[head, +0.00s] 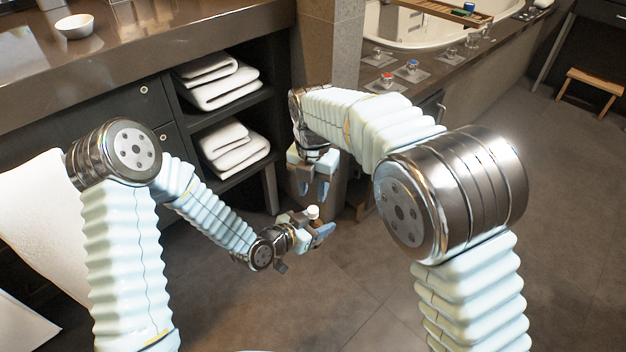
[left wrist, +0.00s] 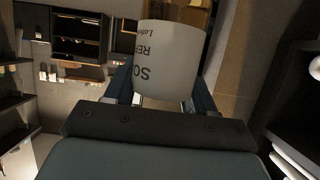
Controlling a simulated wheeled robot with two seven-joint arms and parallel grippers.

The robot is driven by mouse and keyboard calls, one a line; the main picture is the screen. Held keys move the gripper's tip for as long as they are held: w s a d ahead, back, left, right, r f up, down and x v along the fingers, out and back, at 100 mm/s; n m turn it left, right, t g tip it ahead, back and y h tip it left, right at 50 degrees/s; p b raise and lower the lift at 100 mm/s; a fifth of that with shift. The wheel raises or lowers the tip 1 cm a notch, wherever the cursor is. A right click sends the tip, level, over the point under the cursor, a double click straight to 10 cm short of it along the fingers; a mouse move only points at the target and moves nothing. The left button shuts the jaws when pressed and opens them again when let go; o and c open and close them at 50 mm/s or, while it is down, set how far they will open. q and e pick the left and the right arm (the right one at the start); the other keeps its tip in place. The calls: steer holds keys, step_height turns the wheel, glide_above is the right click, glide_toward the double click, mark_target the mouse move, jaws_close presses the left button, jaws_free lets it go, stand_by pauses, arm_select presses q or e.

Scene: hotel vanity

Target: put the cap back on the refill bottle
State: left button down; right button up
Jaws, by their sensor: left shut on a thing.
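My left gripper (head: 322,234) is low over the floor in the head view, shut on the small refill bottle (head: 314,220). The bottle shows a white top end and a darker part below, mostly hidden by the fingers. In the left wrist view its white label (left wrist: 170,60) with upside-down black print fills the space between the fingers. My right gripper (head: 311,187) points down just above the bottle, its two blue fingers apart. I see nothing between them. I cannot make out a separate cap, nor whether the white top is one.
A dark vanity counter (head: 190,35) with a white bowl (head: 75,26) stands at the left. Folded towels (head: 234,150) lie on its open shelves. A tub ledge with taps (head: 412,68) is behind the right arm. A wooden stool (head: 594,84) stands far right. The floor right of centre is clear.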

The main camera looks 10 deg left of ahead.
mark_target(313, 209)
step_height(313, 209, down, 6)
steer(key=shift+r, duration=0.1)
stand_by(0.4)
jaws_close()
steer(key=m, duration=0.6)
steer(key=shift+m, duration=0.3)
steer(key=shift+o, duration=1.3)
jaws_free()
